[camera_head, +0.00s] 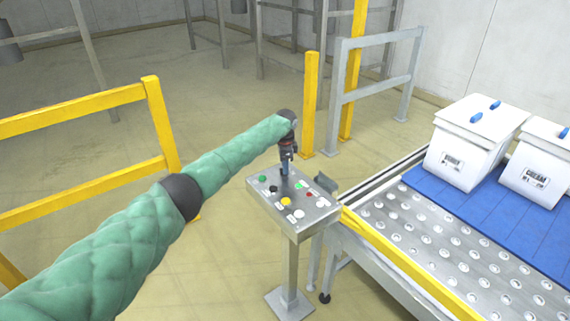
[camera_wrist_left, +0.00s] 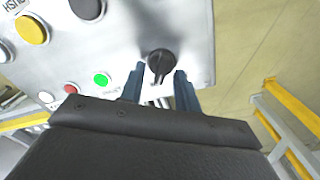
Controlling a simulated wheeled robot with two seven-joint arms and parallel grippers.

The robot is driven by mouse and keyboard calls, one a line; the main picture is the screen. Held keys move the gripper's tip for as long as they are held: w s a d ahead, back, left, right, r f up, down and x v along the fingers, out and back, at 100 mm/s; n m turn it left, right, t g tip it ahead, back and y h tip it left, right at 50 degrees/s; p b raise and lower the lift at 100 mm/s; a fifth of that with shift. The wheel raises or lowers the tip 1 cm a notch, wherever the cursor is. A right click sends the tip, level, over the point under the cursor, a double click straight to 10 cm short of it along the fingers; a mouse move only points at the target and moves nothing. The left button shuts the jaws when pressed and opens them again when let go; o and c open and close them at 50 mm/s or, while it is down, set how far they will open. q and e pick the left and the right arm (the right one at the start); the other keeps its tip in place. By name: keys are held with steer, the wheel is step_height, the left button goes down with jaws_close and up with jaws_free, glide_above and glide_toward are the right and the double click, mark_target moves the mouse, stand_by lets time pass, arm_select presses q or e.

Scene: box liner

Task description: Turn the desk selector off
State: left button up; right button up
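The control desk (camera_head: 322,215) is a grey metal panel on a post, with several coloured buttons. The desk selector is a black rotary knob (camera_wrist_left: 161,62) on the panel in the left wrist view. Its pointer aims down the picture, toward my gripper. My left gripper (camera_wrist_left: 160,88) has its two blue fingers apart, one on each side of the knob's lower end. I cannot tell whether they touch it. In the head view my left gripper (camera_head: 284,172) points down at the panel's far edge and hides the knob. My right gripper is not in view.
On the panel are a yellow button (camera_wrist_left: 32,30), a green button (camera_wrist_left: 102,79) and a red button (camera_wrist_left: 71,88). A roller table (camera_head: 420,225) with a blue mat and white boxes (camera_head: 467,140) stands at right. Yellow railings (camera_head: 80,110) stand at left.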

arm_select(q)
steer(key=shift+w+f, duration=0.15)
steer(key=shift+f, duration=0.1)
steer(key=shift+c, duration=0.2)
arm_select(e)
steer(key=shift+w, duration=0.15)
arm_select(q)
jaws_close()
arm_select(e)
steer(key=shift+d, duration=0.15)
